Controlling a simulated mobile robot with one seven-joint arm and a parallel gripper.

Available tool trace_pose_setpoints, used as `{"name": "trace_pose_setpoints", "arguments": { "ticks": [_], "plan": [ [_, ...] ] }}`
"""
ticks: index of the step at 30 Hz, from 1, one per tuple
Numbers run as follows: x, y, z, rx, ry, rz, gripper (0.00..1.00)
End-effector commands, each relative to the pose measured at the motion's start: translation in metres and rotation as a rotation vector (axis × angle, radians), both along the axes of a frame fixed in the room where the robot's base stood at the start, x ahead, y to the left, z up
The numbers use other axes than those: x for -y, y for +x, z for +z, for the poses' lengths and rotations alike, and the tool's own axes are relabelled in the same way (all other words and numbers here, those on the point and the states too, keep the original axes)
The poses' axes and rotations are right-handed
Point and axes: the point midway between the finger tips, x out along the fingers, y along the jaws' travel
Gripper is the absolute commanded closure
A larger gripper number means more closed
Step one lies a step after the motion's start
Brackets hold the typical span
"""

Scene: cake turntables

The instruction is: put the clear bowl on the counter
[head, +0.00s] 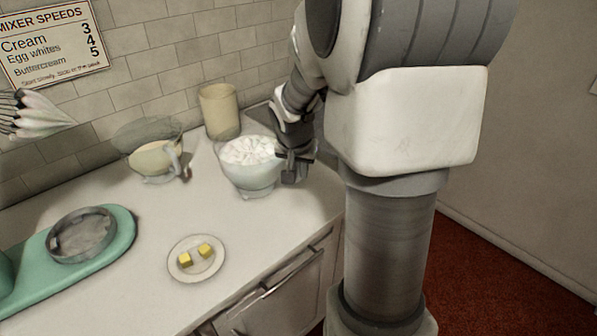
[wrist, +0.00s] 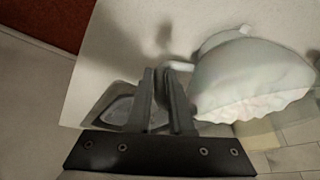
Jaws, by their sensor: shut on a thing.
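The clear bowl (head: 250,179) is a see-through footed bowl heaped with white pieces, upright at the right end of the counter (head: 135,225). My gripper (head: 291,168) is at its right side. In the wrist view the two fingers (wrist: 168,74) are close together, and a small pale part beside their tips looks like the bowl's handle. The bowl (wrist: 245,75) fills the right of that view. My gripper is shut on the bowl at this side. Whether the bowl's foot touches the counter I cannot tell.
A clear jug of batter (head: 152,160) and a beige canister (head: 219,111) stand behind and left. A plate (head: 188,271) with two yellow cubes lies in front. The counter's middle is clear.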

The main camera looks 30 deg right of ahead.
Motion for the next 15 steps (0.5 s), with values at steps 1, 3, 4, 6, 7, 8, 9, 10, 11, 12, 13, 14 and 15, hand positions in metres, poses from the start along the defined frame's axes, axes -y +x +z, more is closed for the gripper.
{"name": "trace_pose_setpoints", "arguments": {
  "ticks": [1,3,4,6,7,8,9,10,11,12,13,14,15],
  "plan": [
    [0.0002,0.0009,0.0008,0.004,-0.001,0.0,1.0],
    [0.0001,0.0008,-0.0017,0.004,-0.001,0.0,1.0],
    [0.0002,0.0008,-0.0027,0.004,-0.001,0.0,1.0],
    [0.0,0.0,-0.0026,0.0,0.0,0.0,0.74],
    [0.0,-0.0001,-0.0026,0.0,0.0,0.0,0.68],
    [0.0,-0.0001,-0.0026,0.0,0.0,0.0,0.63],
    [0.0001,-0.0002,-0.0026,0.0,0.0,0.0,0.56],
    [0.0001,-0.0002,-0.0026,0.0,0.0,0.0,0.51],
    [0.0001,-0.0002,-0.0026,0.0,0.0,0.0,0.51],
    [0.0001,-0.0002,-0.0026,0.0,0.0,0.0,0.51],
    [0.0001,-0.0002,-0.0026,0.0,0.0,0.0,0.51],
    [0.0001,-0.0002,-0.0026,0.0,0.0,0.0,0.51],
    [0.0001,-0.0002,-0.0026,0.0,0.0,0.0,0.51]
  ]
}}
